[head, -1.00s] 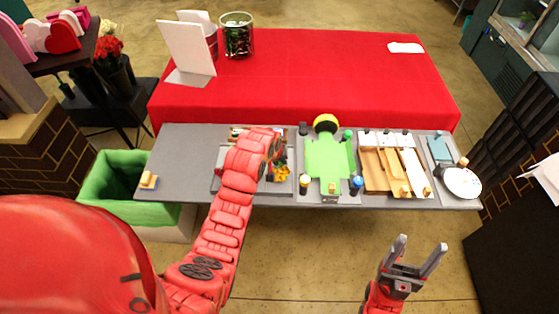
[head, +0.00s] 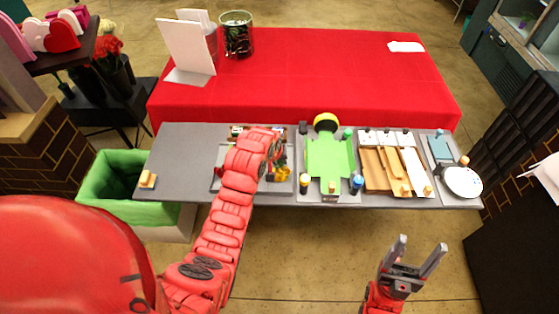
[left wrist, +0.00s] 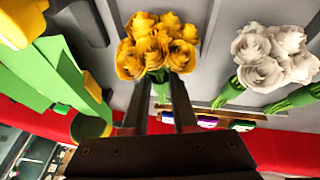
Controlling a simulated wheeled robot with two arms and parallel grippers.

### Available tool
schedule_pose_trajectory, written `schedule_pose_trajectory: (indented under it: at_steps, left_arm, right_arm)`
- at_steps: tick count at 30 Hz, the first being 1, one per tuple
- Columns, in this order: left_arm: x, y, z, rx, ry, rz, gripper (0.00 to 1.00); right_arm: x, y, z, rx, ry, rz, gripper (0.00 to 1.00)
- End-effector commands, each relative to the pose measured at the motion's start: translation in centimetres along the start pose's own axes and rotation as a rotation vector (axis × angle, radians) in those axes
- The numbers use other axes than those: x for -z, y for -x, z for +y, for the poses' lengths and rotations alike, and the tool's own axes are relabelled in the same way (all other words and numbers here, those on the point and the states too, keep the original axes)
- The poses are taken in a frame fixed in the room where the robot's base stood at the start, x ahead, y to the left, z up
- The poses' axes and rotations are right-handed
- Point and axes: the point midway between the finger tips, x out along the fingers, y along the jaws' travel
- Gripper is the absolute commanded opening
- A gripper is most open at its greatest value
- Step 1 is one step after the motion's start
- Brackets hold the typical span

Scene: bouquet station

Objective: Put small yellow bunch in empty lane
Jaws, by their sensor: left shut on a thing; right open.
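The small yellow bunch (left wrist: 157,45) has several yellow blooms and a green stem in the left wrist view. My left gripper (left wrist: 162,84) is shut on its stem, below the blooms. In the head view the yellow bunch (head: 284,172) shows only partly beside my left gripper (head: 272,160), which my arm largely covers. The grey tray (head: 216,185) lies under this arm; its lanes are mostly hidden, and I cannot tell which is empty. A white bunch (left wrist: 270,55) lies to the right in the left wrist view. My right gripper (head: 415,257) is open and empty, in front of the table.
A green board (head: 328,160) with small bottles around it lies right of the tray. Wooden boards (head: 380,172) and a white plate (head: 462,182) lie further right. A green bin (head: 118,178) stands at the left. The red table (head: 320,80) is behind.

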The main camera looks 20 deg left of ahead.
Motion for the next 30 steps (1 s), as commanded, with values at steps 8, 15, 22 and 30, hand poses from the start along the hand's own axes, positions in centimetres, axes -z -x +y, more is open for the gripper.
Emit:
schedule_pose_trajectory:
  at_steps: [8,15,22,30]
  left_arm:
    - [0.02,0.02,-0.01,0.0,0.0,0.001,0.53]
    - [0.02,0.01,-0.02,0.0,0.0,0.0,0.61]
    - [0.01,0.01,-0.02,0.0,0.0,0.0,0.86]
    - [0.06,0.12,0.01,0.0,0.0,0.0,0.86]
  right_arm:
    - [0.0,-0.01,0.0,0.0,0.0,0.0,0.69]
    - [0.0,-0.01,0.0,0.0,0.0,0.0,0.69]
    - [0.0,-0.01,0.0,0.0,0.0,0.0,0.69]
    - [0.01,-0.05,0.0,0.0,0.0,0.0,0.69]
